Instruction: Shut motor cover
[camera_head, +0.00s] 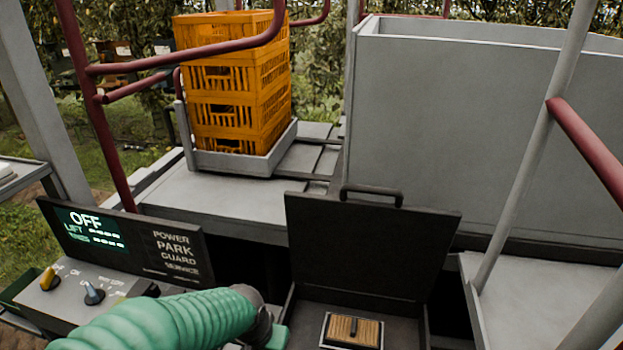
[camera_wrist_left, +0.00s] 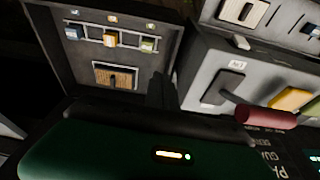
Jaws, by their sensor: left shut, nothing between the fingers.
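The motor cover (camera_head: 370,245) is a black lid standing open and upright, with a dark bar handle (camera_head: 372,193) on its top edge. Below it is the open motor compartment (camera_head: 395,330), which holds a brown ribbed block (camera_head: 352,330). The left wrist view shows the compartment from above, with its brown block (camera_wrist_left: 115,76) and a row of small coloured parts (camera_wrist_left: 110,40). My left gripper (camera_wrist_left: 162,90) is shut and empty at the compartment's edge. In the head view my green left arm comes in from the lower left; its fingers are hidden. My right gripper is in neither view.
A control panel (camera_head: 125,240) reading OFF stands left of the compartment, with knobs in front. A red-gripped lever (camera_wrist_left: 265,117) is close to my left gripper. Orange crates (camera_head: 235,80) and a grey bin (camera_head: 480,130) stand behind; a grey post (camera_head: 535,150) is at right.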

